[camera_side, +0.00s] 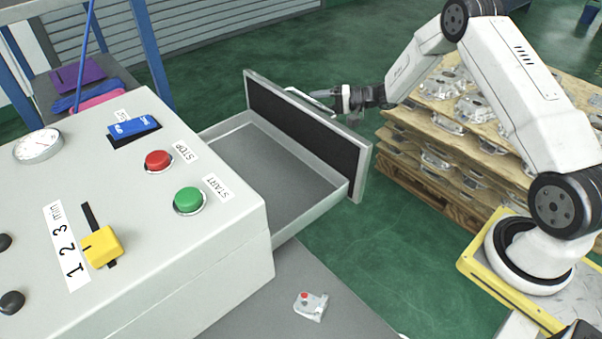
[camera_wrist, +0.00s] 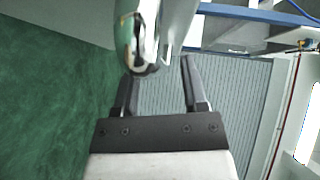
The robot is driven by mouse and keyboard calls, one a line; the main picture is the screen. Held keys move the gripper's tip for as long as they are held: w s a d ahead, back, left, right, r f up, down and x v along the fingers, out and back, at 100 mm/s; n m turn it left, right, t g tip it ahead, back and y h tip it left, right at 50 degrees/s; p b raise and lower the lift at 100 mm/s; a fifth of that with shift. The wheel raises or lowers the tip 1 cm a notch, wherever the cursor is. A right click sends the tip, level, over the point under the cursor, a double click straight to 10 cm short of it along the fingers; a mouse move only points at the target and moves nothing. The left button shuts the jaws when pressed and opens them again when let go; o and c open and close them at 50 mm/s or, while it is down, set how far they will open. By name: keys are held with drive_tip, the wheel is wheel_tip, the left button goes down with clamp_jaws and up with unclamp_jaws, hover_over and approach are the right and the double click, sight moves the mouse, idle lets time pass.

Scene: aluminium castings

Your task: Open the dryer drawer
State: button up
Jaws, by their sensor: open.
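The dryer drawer (camera_side: 325,196) is pulled out of the grey dryer box (camera_side: 235,240) in the side view, and its tray looks empty. Its tall front panel (camera_side: 361,172) has a dark inner face. A light bar handle (camera_side: 309,99) is on the panel's outer side, and its metal end shows large in the wrist view (camera_wrist: 140,58). My gripper (camera_side: 340,100) is at the handle. In the wrist view my gripper (camera_wrist: 160,85) has its two dark fingers apart, with the handle in front of and partly between them. I cannot tell whether they touch it.
The dryer top has a green START button (camera_side: 188,199), a red STOP button (camera_side: 158,159), a blue switch (camera_side: 134,127) and a yellow slider (camera_side: 101,246). Stacked castings on a wooden pallet (camera_side: 440,125) stand right of the drawer. A small casting (camera_side: 311,307) lies on the grey surface below.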

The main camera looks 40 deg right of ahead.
drive_tip(key=v, duration=0.6)
idle(0.3)
drive_tip(key=a+r+n+h, duration=0.2)
drive_tip(key=a+r+h, duration=0.3)
drive_tip(key=h, duration=0.5)
drive_tip(key=s+a+n+g, duration=0.2)
drive_tip(key=s+a+g, duration=0.2)
drive_tip(key=s, duration=0.8)
drive_tip(key=s+a+n+g+h, duration=0.1)
drive_tip(key=s+a+n+g, duration=0.2)
drive_tip(key=s, duration=1)
drive_tip(key=shift+a+f+g, duration=0.25)
drive_tip(key=shift+a+g, duration=0.75)
drive_tip(key=shift+g, duration=0.1)
